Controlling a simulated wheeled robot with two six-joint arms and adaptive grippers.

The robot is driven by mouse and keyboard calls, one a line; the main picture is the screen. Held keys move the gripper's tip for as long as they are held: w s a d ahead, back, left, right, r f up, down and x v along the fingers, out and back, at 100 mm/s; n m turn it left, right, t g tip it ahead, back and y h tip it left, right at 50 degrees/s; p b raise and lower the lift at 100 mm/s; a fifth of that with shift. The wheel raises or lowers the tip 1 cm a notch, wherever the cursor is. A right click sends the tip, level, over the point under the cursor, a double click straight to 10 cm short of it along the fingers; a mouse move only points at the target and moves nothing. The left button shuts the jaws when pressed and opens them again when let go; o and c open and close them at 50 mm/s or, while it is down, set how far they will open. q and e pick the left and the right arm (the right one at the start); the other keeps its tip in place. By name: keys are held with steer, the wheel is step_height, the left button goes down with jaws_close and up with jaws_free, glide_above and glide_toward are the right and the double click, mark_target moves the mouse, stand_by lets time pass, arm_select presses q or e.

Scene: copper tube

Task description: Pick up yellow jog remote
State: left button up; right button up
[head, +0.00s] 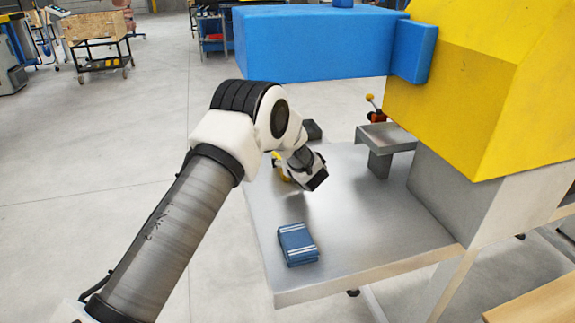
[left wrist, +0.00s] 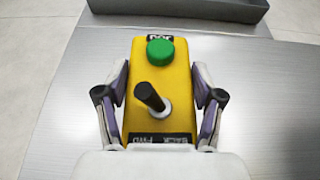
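The yellow jog remote (left wrist: 160,100) lies on the metal table in the left wrist view. It has a green button, a black joystick and labels reading JOG and BACK FWD. My left gripper (left wrist: 160,80) is open, with one finger on each side of the remote and narrow gaps that seem to remain. In the head view, my left gripper (head: 310,175) is low over the table, and only a small yellow part of the remote (head: 279,165) shows beside it; the rest is hidden. My right gripper is not in view.
A blue folded cloth or packet (head: 297,244) lies near the front of the metal table (head: 370,235). A dark grey tray (left wrist: 200,12) is beyond the remote. A small metal shelf (head: 386,137) and the large yellow and blue machine (head: 465,85) stand at the right. The table's front middle is clear.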

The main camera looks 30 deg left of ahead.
arm_select(q)
steer(key=shift+f, duration=0.15)
steer(key=shift+c, duration=0.7)
steer(key=shift+w+r+b, duration=0.1)
steer(key=shift+r+b, duration=0.25)
steer(key=shift+r, duration=0.1)
step_height(320, 180, up, 2)
steer(key=shift+b, duration=0.45)
steer(key=shift+s+a+r+b, duration=0.2)
steer(key=shift+s+a+b, duration=0.1)
steer(key=shift+s+a, duration=0.2)
steer(key=s+a+r+b, duration=0.1)
steer(key=s+a+b, duration=0.3)
steer(key=s+a, duration=0.5)
steer(key=shift+s+a+r, duration=0.35)
steer(key=shift+s, duration=0.65)
